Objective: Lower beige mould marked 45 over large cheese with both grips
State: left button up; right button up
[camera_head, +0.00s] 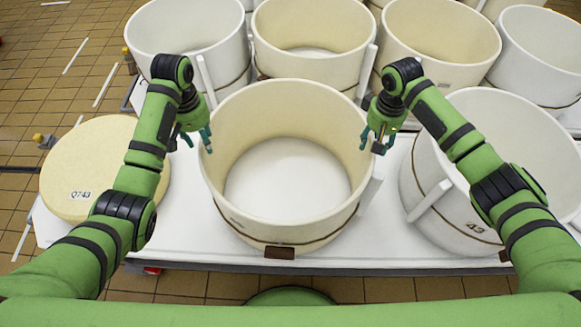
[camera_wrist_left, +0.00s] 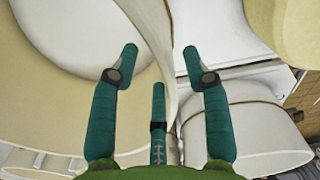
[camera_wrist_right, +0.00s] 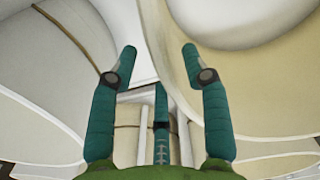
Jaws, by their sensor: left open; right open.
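The beige mould (camera_head: 285,215), a large open hoop, stands upright on a white surface in the middle of the head view. No number on it is readable. The large cheese (camera_head: 95,165), a pale yellow wheel with a small label, lies to its left, apart from it. My left gripper (camera_head: 199,144) is open at the mould's left rim. In the left wrist view the rim (camera_wrist_left: 153,30) passes between its spread fingers. My right gripper (camera_head: 376,141) is open at the right rim. In the right wrist view the rim (camera_wrist_right: 158,40) lies between its fingers. Contact cannot be told.
A white mould (camera_head: 445,215) marked 43 stands close on the right. Several more moulds, including one beige (camera_head: 312,35) and one white (camera_head: 190,35), stand close behind. Brown tiled floor (camera_head: 60,75) shows on the left.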

pick_arm(q)
notch_tip(320, 180, down, 8)
jog(key=shift+r, duration=0.2)
pick_arm(e)
notch_tip(320, 180, down, 4)
jog(key=shift+f, duration=0.25)
pick_arm(q)
grip_shut()
pick_arm(e)
grip_shut()
pick_arm(q)
jog(key=shift+w+r, duration=0.2)
jog(key=shift+r, duration=0.05)
pick_arm(e)
jog(key=shift+w+r, duration=0.15)
jog(key=shift+r, duration=0.1)
